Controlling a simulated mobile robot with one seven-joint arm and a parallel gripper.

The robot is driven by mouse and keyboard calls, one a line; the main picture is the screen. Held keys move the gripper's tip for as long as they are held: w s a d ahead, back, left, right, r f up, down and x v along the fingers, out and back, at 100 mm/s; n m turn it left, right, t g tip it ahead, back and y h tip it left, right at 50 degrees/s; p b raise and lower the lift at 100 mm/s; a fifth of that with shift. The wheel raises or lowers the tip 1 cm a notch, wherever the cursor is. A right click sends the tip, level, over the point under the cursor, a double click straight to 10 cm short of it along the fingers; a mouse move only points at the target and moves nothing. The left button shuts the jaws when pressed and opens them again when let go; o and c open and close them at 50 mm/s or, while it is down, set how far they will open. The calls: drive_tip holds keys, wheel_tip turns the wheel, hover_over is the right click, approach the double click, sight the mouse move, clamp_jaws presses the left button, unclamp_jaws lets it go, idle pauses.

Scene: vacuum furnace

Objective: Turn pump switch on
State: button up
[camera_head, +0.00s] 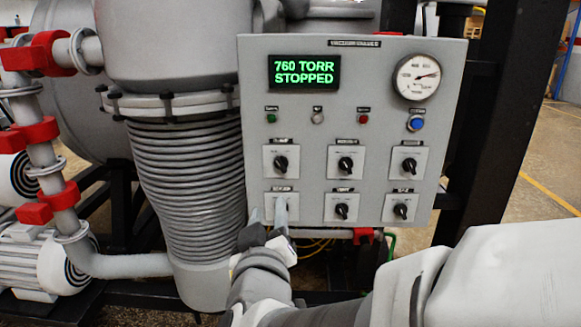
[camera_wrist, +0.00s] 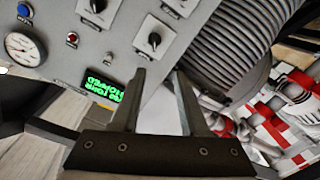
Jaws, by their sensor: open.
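The grey control panel (camera_head: 305,130) carries several black rotary switches in two rows. Their small labels are too blurred for me to tell which is the pump switch. My gripper (camera_head: 267,212) is open, its fingers upright in front of the lower-left switch plate (camera_head: 292,190), hiding most of that switch. I cannot tell whether the fingers touch it. In the wrist view, my gripper's open fingers (camera_wrist: 158,75) have nothing visible between them but panel and background; a switch (camera_wrist: 153,40) lies beyond the tips. The green display (camera_head: 304,72) reads "760 TORR STOPPED".
A pressure gauge (camera_head: 416,76) and a blue button (camera_head: 416,123) sit at the panel's right. A ribbed metal bellows (camera_head: 190,185) stands close left of the panel. Red-clamped pipes (camera_head: 60,195) are farther left. A black post (camera_head: 500,120) rises behind the right edge.

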drive_tip(key=b, duration=0.1)
approach(280, 166)
drive_tip(key=shift+h, duration=0.3)
drive_tip(key=w, duration=0.8)
drive_tip(key=shift+w+f, duration=0.1)
drive_tip(key=shift+w, duration=0.1)
clamp_jaws()
